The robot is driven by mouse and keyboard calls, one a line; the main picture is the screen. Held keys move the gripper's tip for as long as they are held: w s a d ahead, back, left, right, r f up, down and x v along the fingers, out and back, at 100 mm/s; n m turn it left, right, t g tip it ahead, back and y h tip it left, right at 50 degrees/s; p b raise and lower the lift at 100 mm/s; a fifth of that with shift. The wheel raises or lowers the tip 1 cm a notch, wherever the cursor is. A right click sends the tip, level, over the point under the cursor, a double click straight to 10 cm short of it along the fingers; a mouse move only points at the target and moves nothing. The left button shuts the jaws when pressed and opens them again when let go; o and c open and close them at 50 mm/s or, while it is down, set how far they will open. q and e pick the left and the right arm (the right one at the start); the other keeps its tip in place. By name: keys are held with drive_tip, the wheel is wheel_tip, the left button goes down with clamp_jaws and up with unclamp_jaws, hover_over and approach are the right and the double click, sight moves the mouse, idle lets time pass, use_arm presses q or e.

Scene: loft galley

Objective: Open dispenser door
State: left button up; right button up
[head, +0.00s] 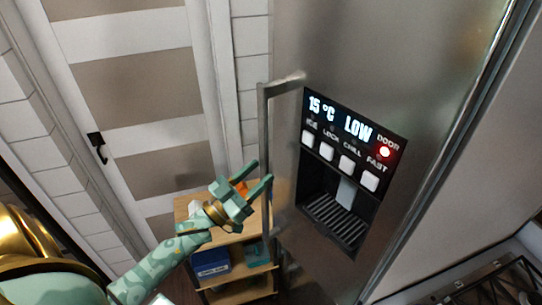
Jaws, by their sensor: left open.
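A tall brushed-metal fridge (420,75) fills the middle and right of the head view. Its front carries a dispenser panel (353,132) with a lit display reading 15 °C and LOW, a row of white buttons and a red light by the word DOOR. Below it is a dark recess (312,190) with a slatted tray. A long vertical metal handle (264,125) runs along the fridge door's left edge. My left gripper (259,174) is open, its fingertips at the handle in the picture; I cannot tell whether they touch or straddle it. My right gripper is out of view.
A wooden shelf unit (190,205) stands behind my left gripper, holding a blue box (211,262) and an orange item. A white panelled door (130,90) with a black handle (97,147) is at the left. A stove grate (495,285) shows at bottom right.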

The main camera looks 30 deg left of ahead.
sight(262, 169)
use_arm(q)
drive_tip(key=x, duration=0.3)
drive_tip(key=shift+w+d+r+p, duration=0.1)
drive_tip(key=shift+w+r+p, duration=0.15)
drive_tip(key=shift+r+p, duration=0.15)
drive_tip(key=shift+w+d, duration=0.15)
drive_tip(key=shift+w, duration=0.3)
drive_tip(key=shift+s, duration=0.15)
clamp_jaws()
